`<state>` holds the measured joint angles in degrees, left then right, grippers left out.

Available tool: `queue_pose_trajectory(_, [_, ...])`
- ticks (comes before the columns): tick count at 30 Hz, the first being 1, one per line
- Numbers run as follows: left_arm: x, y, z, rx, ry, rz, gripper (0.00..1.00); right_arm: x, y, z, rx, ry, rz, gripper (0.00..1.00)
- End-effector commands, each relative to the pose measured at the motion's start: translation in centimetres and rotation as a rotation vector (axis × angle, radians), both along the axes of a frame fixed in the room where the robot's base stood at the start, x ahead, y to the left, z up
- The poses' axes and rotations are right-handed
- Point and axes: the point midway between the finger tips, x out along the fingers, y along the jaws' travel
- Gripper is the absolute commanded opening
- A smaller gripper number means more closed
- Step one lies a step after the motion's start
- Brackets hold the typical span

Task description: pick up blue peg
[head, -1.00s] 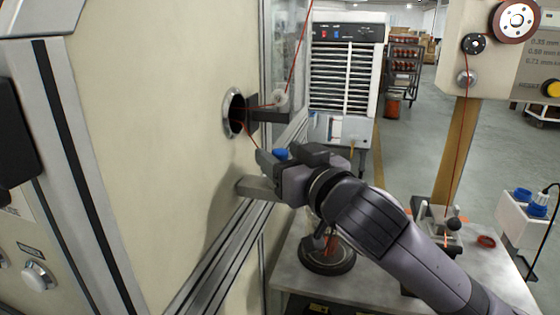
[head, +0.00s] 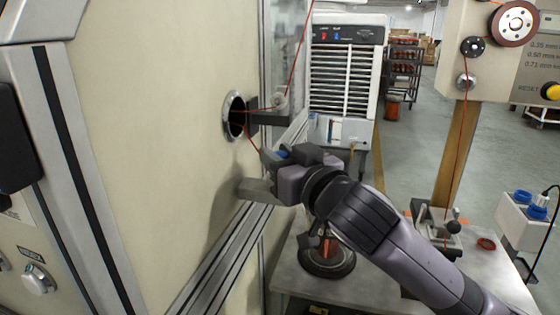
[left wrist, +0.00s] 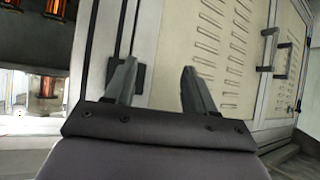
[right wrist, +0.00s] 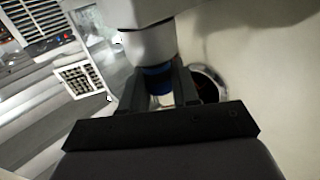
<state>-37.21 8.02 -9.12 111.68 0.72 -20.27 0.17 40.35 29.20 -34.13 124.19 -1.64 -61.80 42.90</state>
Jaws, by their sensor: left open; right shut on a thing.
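The blue peg (right wrist: 157,80) shows in the right wrist view between the two fingers of my right gripper (right wrist: 160,88), which is shut on it. In the head view my right gripper (head: 262,168) is by the cream machine wall, just below and right of a round port (head: 234,116). There only a bit of the blue peg (head: 283,154) shows; the fingers hide the rest. In the left wrist view my left gripper (left wrist: 155,82) is open and empty, facing cream cabinet doors. It is not in the head view.
A dark bracket (head: 268,117) with red wire sticks out beside the port. A metal rail (head: 235,235) runs below. A grey bench (head: 385,265) at lower right bears a spool (head: 327,255) and a small fixture (head: 440,228). A white box (head: 525,222) with blue items stands at right.

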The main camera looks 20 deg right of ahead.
Motion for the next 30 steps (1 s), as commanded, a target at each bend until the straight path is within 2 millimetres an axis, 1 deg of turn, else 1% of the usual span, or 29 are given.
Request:
queue_pose_trajectory(5, [0.0, 0.0, 0.1, 0.000, 0.000, 0.000, 0.55, 0.0, 0.0, 1.4, 0.003, -0.005, 0.000, 0.00])
queue_pose_trajectory(9, [0.0, 0.0, 0.1, 0.000, 0.000, 0.000, 0.55, 0.0, 0.1, 3.6, 0.004, -0.007, 0.002, 0.00])
queue_pose_trajectory(10, [0.0, 0.0, 0.1, 0.000, 0.000, 0.000, 0.55, -0.2, 0.0, 3.9, 0.004, -0.005, 0.003, 0.00])
queue_pose_trajectory(12, [0.0, 0.0, -0.2, 0.000, 0.000, 0.000, 0.55, -1.4, -0.2, 3.4, 0.002, -0.002, 0.003, 0.00])
queue_pose_trajectory(17, [0.0, 0.0, -0.6, 0.000, 0.000, 0.000, 0.55, -4.5, -0.8, 3.4, 0.002, -0.004, 0.002, 0.00])
queue_pose_trajectory(21, [0.0, 0.0, -0.9, 0.000, 0.000, 0.000, 0.55, -7.6, -1.4, 3.4, 0.001, -0.004, 0.003, 0.00])
queue_pose_trajectory(22, [0.0, 0.0, -1.3, 0.000, 0.000, 0.000, 0.55, -8.0, -1.5, 3.2, 0.001, -0.005, 0.002, 0.00])
queue_pose_trajectory(23, [0.0, 0.0, -2.3, -0.001, -0.002, 0.001, 0.55, -7.8, -1.6, 2.9, 0.004, -0.007, -0.002, 0.00])
queue_pose_trajectory(27, [-0.1, -0.2, -4.6, -0.010, 0.012, 0.003, 0.55, -8.2, -1.7, 2.9, 0.010, -0.008, -0.005, 0.00])
queue_pose_trajectory(30, [0.0, -0.4, -6.0, -0.016, 0.018, 0.001, 0.55, -8.8, -1.8, 2.9, 0.010, -0.009, -0.005, 0.00])
